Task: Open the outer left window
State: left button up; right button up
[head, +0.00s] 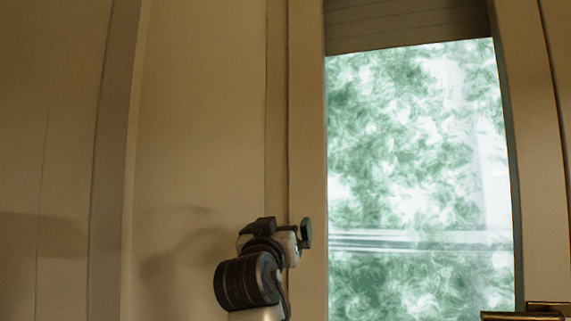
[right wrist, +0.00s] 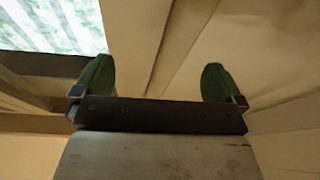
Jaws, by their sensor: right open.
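A tall window (head: 415,170) fills the right half of the head view, with bright green foliage behind its glass. Its pale frame stands upright on both sides, and I cannot tell whether it is fully shut. A brass-coloured handle (head: 522,315) shows at the bottom right corner, partly cut off by the picture edge. My right gripper (head: 304,233) is in front of the left side of the window frame, well left of the handle. In the right wrist view its two green fingertips (right wrist: 157,80) are wide apart with nothing between them. My left gripper is not in view.
A dark slatted blind or shutter (head: 405,22) covers the top of the window. A plain beige wall (head: 200,120) with an upright post (head: 115,150) lies to the left. The space between my right gripper and the handle looks clear.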

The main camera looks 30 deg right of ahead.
aim_at(306, 169)
jog(key=s+r+m+h, duration=0.2)
jog(key=s+r+m, duration=0.15)
jog(key=r, duration=0.45)
jog(key=shift+n+g, duration=0.45)
jog(key=shift+g, duration=0.05)
jog(key=p+x, duration=0.6)
jog(key=x, duration=0.3)
jog(key=shift+s+d+r+p, duration=0.15)
jog(key=shift+d+r+p, duration=0.05)
jog(key=shift+p, duration=0.1)
jog(key=shift+w+d, duration=0.35)
jog(key=shift+w, duration=0.1)
jog(key=shift+t, duration=0.3)
jog(key=c, duration=1)
jog(key=shift+s, duration=0.1)
jog(key=shift+c, duration=0.2)
